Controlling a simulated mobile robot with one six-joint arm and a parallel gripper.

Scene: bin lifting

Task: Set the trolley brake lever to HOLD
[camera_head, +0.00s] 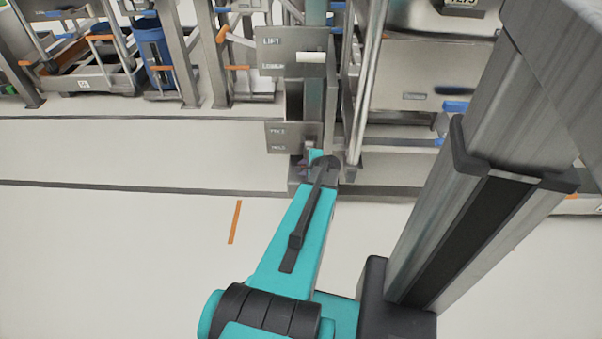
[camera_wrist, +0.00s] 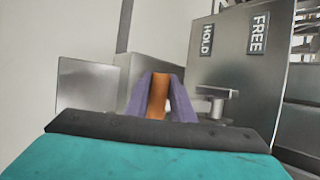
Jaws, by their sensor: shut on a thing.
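The brake lever's orange grip (camera_wrist: 158,100) sits between the purple fingers of my gripper (camera_wrist: 161,80) in the wrist view. My gripper is shut on it. A grey metal pivot piece (camera_wrist: 216,98) shows just right of the fingers, on the plate. The brake plate (camera_wrist: 228,72) carries a HOLD label (camera_wrist: 207,39) and a FREE label (camera_wrist: 258,33). The grip lies on the HOLD side of the plate in this view. In the head view the brake plate (camera_head: 286,139) is above my gripper (camera_head: 306,166), and my wrist hides most of the lever.
A second plate marked LIFT and LOWER (camera_head: 290,50) with a pale handle (camera_head: 312,57) is above. A vertical metal pole (camera_head: 366,80) stands to its right. Racks with a blue bin (camera_head: 154,50) are at the back left. The floor (camera_head: 110,240) at left is clear.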

